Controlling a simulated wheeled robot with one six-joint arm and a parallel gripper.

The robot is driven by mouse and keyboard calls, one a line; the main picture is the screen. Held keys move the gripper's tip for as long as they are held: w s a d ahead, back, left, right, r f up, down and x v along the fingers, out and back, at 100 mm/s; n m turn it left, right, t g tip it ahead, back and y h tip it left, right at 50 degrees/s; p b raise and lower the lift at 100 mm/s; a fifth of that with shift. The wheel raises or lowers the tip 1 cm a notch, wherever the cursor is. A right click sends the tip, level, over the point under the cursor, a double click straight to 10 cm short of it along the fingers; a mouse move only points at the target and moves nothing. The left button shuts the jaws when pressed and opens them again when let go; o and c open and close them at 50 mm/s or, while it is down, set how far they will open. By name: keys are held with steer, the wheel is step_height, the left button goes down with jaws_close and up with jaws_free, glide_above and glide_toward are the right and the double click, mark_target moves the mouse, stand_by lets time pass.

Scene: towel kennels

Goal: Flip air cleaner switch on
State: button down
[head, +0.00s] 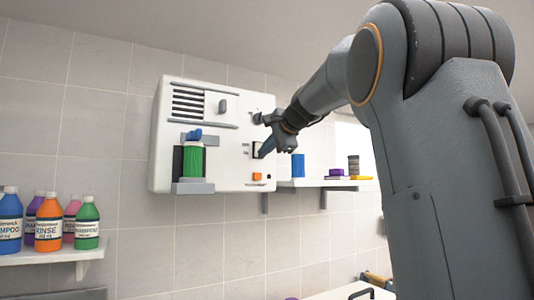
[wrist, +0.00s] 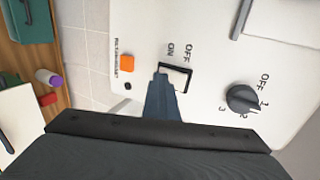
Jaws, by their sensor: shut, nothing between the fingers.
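The air cleaner (head: 237,130) is a white box on the tiled wall. Its black-framed rocker switch (wrist: 178,75) has OFF and ON printed beside it in the wrist view; it also shows in the head view (head: 256,150). My gripper (wrist: 161,73) is shut and empty, its blue-grey fingers pointing at the panel. The fingertips overlap the ON-side end of the switch in the wrist view and hide part of it. In the head view my gripper (head: 263,153) is right at the switch. I cannot tell whether it touches or which way the rocker is tipped.
A rotary knob (wrist: 242,99) marked OFF, 1, 2, 3 and an orange button (wrist: 127,61) flank the switch. A green canister (head: 194,162) sits on the box's front. A shelf (head: 308,183) with a blue cup stands right; bottles stand on a left shelf (head: 60,254).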

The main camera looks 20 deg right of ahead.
steer(key=shift+r, duration=0.15)
steer(key=shift+r+p, duration=0.75)
steer(key=shift+p, duration=0.1)
steer(key=b+v, duration=0.4)
steer(key=v, duration=0.9)
steer(key=shift+s+f, duration=0.2)
steer(key=shift+s, duration=0.35)
